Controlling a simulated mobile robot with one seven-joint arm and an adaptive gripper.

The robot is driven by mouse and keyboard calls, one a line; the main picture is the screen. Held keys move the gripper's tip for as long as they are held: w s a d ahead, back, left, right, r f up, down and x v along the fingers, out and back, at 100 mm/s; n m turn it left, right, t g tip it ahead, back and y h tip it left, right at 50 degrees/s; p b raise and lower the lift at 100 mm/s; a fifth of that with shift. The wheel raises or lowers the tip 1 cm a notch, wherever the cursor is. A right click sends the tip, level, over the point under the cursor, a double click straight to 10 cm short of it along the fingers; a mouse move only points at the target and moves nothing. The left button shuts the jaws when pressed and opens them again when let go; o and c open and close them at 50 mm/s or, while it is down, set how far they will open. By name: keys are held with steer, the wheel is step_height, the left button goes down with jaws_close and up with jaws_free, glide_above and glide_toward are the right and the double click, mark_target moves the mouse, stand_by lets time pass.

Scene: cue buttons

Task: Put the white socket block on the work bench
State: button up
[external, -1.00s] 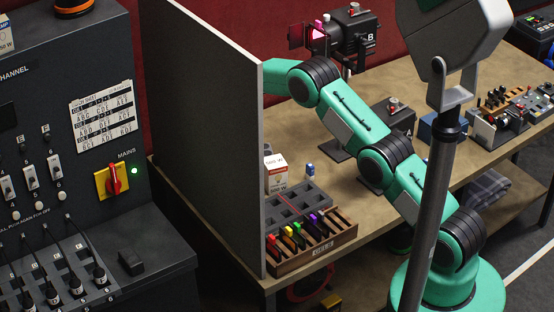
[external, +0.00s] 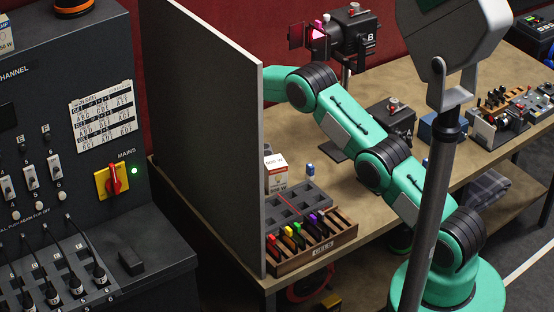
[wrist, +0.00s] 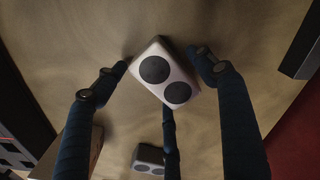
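In the wrist view, the white socket block (wrist: 149,85) has two round black sockets facing the camera and sits tilted between the fingertips of my gripper (wrist: 160,70). My three dark fingers close in around it, with tips at its left corner, its right side and its lower edge. They look shut on it. The work bench (wrist: 95,25) is the tan surface behind the block; the block looks nearer to the camera than that surface. In the external view, the bench (external: 390,75) shows, but the upright grey panel hides my gripper and the block.
A smaller-looking block with two dark sockets (wrist: 148,153) is at the bottom of the wrist view. The grey panel (external: 210,130) stands at the bench's left end. A rack of coloured pieces (external: 318,247), a bulb box (external: 276,175) and lamp B (external: 352,33) are on the bench.

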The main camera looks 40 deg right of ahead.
steer(key=shift+r, duration=0.1)
step_height(320, 180, up, 12)
stand_by(1.0)
steer(key=shift+r, duration=0.1)
stand_by(0.6)
